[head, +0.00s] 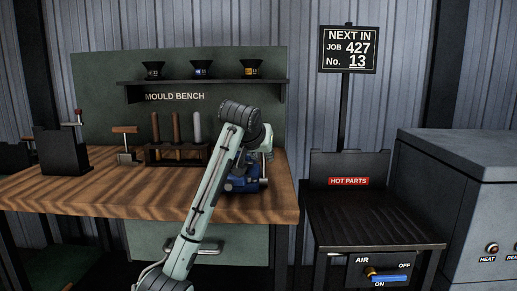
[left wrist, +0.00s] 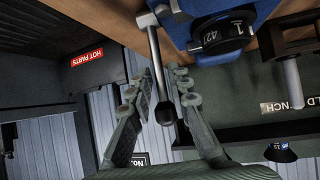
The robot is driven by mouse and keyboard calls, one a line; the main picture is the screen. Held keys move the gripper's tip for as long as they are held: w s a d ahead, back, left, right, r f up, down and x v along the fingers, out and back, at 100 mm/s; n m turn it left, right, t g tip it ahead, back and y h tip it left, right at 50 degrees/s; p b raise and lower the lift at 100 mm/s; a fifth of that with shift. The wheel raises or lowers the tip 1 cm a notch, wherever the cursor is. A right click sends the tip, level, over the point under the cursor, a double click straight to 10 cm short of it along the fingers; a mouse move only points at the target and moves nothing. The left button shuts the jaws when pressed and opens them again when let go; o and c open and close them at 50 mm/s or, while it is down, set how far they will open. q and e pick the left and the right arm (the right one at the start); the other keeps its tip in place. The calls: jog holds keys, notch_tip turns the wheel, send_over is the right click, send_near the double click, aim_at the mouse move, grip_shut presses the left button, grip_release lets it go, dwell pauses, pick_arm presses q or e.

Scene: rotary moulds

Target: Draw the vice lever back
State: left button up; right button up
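The blue vice (head: 238,184) stands at the right end of the wooden bench, partly hidden behind my left arm. In the left wrist view the vice (left wrist: 222,18) is at the top, with a dark round part marked with numbers. Its lever (left wrist: 156,62) is a grey metal rod with a dark ball (left wrist: 165,113) at its end. My left gripper (left wrist: 163,72) is open, with one finger on each side of the lever. The rod runs between the fingers, with narrow gaps showing. The lever cannot be made out in the head view. My right gripper is in neither view.
A rack of several handled tools (head: 176,153) stands left of the vice on the bench (head: 120,193). A shelf (head: 200,82) with dark funnel-shaped holders is above. Right of the bench is a dark hot-parts stand (head: 375,229) with an air switch, then a grey cabinet (head: 465,155).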

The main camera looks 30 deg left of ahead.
pick_arm(q)
jog(key=v, duration=1)
jog(key=shift+s+r, duration=0.15)
jog(key=shift+s, duration=0.05)
jog(key=shift+d, duration=0.1)
